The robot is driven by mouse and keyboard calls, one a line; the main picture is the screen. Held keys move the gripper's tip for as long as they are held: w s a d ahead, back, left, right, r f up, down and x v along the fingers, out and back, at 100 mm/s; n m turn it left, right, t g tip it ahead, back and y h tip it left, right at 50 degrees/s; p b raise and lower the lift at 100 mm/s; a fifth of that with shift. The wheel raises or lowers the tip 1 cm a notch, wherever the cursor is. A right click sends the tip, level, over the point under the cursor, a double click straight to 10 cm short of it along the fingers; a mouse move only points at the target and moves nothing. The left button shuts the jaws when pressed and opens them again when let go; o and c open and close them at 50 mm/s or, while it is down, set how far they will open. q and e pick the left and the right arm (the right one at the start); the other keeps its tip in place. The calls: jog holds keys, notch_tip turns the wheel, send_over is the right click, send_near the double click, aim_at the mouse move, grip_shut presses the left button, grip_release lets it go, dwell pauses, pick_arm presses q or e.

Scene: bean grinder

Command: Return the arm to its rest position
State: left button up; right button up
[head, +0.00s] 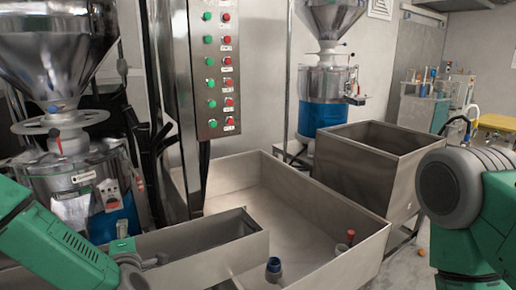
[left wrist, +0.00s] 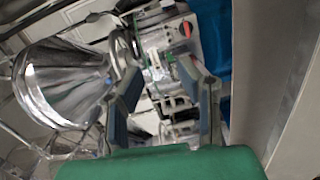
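My left arm (head: 55,245), green, comes in from the lower left of the head view. My left gripper (head: 140,268) is low in that view, beside the narrow metal trough, and only partly visible. In the left wrist view the two grey-blue fingers of my left gripper (left wrist: 163,98) stand apart with nothing held between them. Beyond them are a metal cone and grinder parts. My right arm (head: 470,205), green with a grey round joint, is at the right edge of the head view. Its gripper is out of view.
A grinder with a steel hopper (head: 52,50) stands at left. A button panel (head: 215,70) on a post rises behind the wide metal bin (head: 300,190). A second grinder (head: 328,85) and a deep metal box (head: 375,150) stand behind right. Small cups (head: 273,268) are in the bin.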

pick_arm(q)
jog(key=s+d+f+m+g+h+b, duration=0.25)
jog(key=s+f+m, duration=0.2)
jog(key=f, duration=0.35)
jog(key=s+d+f+m+g+h+b, duration=0.1)
jog(key=s+d+f+m+h, duration=0.3)
jog(key=f, duration=0.3)
jog(key=s+d+f+m+g+h+b, duration=0.2)
jog(key=s+d+f+m, duration=0.1)
jog(key=s+f+m, duration=0.4)
jog(key=s+a+f+m+g+b, duration=0.2)
jog(key=s+f+m+g, duration=0.1)
jog(key=s, duration=0.8)
jog(key=s+a+f+m+g+b, duration=0.1)
jog(key=s+f+m+g, duration=0.3)
jog(key=s, duration=0.8)
notch_tip(320, 180, down, 4)
jog(key=shift+s+a+r+g+b, duration=0.1)
jog(key=shift+s+a+g+b, duration=0.25)
jog(key=shift+a+g, duration=0.6)
jog(key=shift+w+d+m, duration=0.15)
jog(key=shift+d+m, duration=0.1)
jog(key=shift+d, duration=0.1)
